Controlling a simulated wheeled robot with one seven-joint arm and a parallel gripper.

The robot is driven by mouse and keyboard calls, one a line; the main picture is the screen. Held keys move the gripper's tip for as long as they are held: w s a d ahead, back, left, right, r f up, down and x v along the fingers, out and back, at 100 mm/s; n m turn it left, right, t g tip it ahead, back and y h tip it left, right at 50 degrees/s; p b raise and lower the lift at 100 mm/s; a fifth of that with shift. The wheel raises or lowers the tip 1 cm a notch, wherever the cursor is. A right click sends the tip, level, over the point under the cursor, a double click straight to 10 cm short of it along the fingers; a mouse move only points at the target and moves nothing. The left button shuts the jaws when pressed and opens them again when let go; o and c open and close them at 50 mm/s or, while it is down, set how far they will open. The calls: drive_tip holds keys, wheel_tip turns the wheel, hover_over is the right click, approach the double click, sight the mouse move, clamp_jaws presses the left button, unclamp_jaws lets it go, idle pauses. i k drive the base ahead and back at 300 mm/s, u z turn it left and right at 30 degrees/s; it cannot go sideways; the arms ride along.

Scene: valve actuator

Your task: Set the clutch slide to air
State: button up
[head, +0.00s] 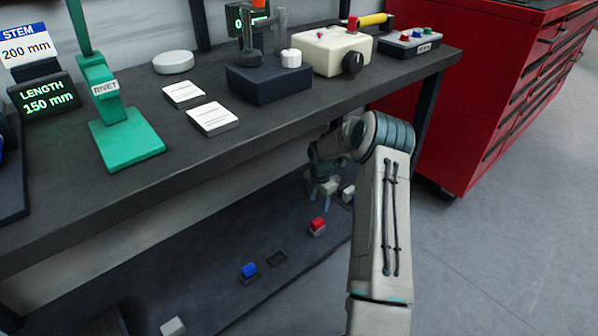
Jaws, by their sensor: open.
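My gripper (320,198) is small in view below the bench's front edge, with its fingers pointing down and apart. It is open above the dark lower surface. A pale block (348,193) is close to its right side; I cannot tell whether they touch. A red-topped piece (317,227), a blue piece (250,270) and an empty dark slot (277,258) lie in front of it on that surface. No readable label marks the clutch slide or its air position, so I cannot tell which part it is.
The dark bench (110,205) overhangs the lower surface. A green rivet press (125,140), white cards (212,118), a cream box with a black knob (330,50) and a button box (410,43) stand on it. A red cabinet (480,110) is right; the floor there is clear.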

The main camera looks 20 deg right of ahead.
sight(353, 22)
drive_tip(key=k, duration=1)
